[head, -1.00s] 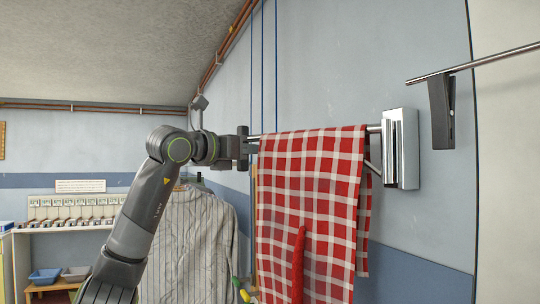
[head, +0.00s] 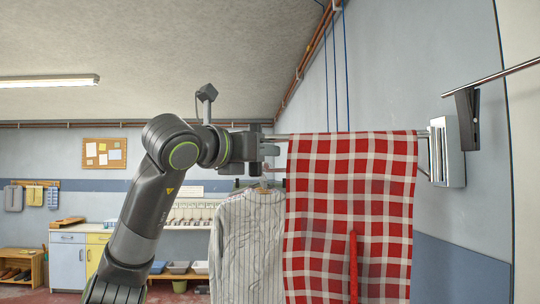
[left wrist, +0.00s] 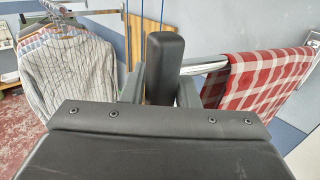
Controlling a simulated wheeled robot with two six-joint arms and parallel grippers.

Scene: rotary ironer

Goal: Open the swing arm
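The swing arm is a metal rail (head: 279,137) reaching left from a silver wall bracket (head: 447,152) at right. A red-and-white checked cloth (head: 340,200) hangs over it and hides most of the rail. A dark upright grip (left wrist: 165,65) stands at the rail's free end. My left gripper (head: 258,151) is at that end. In the left wrist view its two fingers lie on either side of the grip, apparently pressed against it. The rail (left wrist: 205,65) runs right from there under the cloth. My right gripper is in no view.
A striped shirt (head: 245,240) hangs behind the cloth, close to my left gripper. A dark clamp (head: 467,118) on another rod is at upper right. A red upright strip (head: 353,265) shows before the cloth. Cabinets (head: 68,262) stand far left, with open floor nearby.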

